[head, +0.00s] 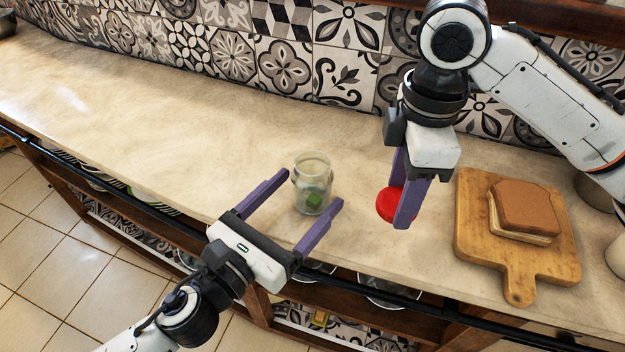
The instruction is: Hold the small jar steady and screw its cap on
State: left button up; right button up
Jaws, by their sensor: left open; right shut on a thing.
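A small clear glass jar (312,183) stands upright and uncapped on the counter, with something green low on it or in it. My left gripper (313,190) is open, its purple fingers pointing at the jar from the front, one to each side of it. They do not appear to be closed on the glass. A round red cap (391,204) is held by my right gripper (405,205), which points down to the right of the jar. The cap is apart from the jar. The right gripper's near finger hides part of the cap.
A wooden cutting board (479,255) with a bread sandwich (525,210) lies to the right of the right gripper. The beige counter (150,110) is clear to the left. A tiled wall (285,60) runs behind. Pots sit on the shelf below.

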aim_at(321, 173)
pick_arm(q)
jog(key=shift+x, duration=1.1)
jog(key=shift+w+d+r, duration=0.1)
jog(key=shift+w, duration=0.2)
jog(key=x, duration=0.4)
jog(key=shift+w+d+r+p, duration=0.15)
jog(key=shift+w+p, duration=0.1)
jog(key=shift+p, duration=0.15)
jog(key=c, duration=1.2)
